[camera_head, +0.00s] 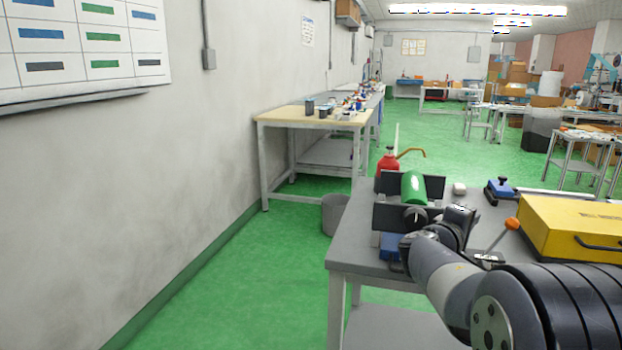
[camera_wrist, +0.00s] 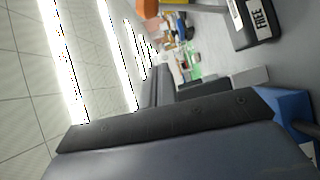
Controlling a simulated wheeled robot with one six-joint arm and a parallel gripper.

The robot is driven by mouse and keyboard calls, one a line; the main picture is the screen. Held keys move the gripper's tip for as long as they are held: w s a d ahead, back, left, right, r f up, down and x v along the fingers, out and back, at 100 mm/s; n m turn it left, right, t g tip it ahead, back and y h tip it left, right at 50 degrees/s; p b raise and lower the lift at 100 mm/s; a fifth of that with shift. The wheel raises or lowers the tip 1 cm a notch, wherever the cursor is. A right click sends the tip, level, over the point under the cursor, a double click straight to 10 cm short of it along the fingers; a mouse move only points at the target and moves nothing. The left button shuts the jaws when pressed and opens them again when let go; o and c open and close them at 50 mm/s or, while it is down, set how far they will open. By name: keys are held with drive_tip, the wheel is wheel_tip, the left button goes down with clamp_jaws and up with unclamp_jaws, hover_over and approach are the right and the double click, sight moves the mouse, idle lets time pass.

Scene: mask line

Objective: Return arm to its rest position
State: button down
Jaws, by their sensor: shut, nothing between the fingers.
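My arm reaches in from the lower right of the head view. Its end, with my gripper (camera_head: 416,214), is low over the near left corner of the grey workbench (camera_head: 352,252). It is close in front of a pair of upright dark plates (camera_head: 387,214), and I cannot tell whether it touches them. The fingertips are hard to make out; my gripper is shut and empty. A green cylinder (camera_head: 413,187) shows between the plates. In the wrist view a broad dark bar (camera_wrist: 165,122) and a grey-blue face fill the lower part.
A yellow case (camera_head: 570,225), an orange-handled tool (camera_head: 511,224) and a red pump can (camera_head: 388,165) are on the workbench. A blue part (camera_head: 391,246) is below the plates. A grey bin (camera_head: 334,213) stands on the floor. Green floor is clear to the left.

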drive_tip(key=a+f+n, duration=0.1)
drive_tip(key=a, duration=0.1)
drive_tip(key=a+f+n+t+h, duration=0.1)
drive_tip(key=a, duration=0.2)
drive_tip(key=a+f+n+p, duration=0.1)
drive_tip(key=a, duration=0.1)
drive_tip(key=shift+w+a, duration=0.25)
drive_tip(key=shift+w, duration=0.05)
drive_tip(key=v, duration=0.6)
drive_tip(key=shift+s+f, duration=0.15)
drive_tip(key=shift+f, duration=0.1)
drive_tip(key=shift+d, duration=0.1)
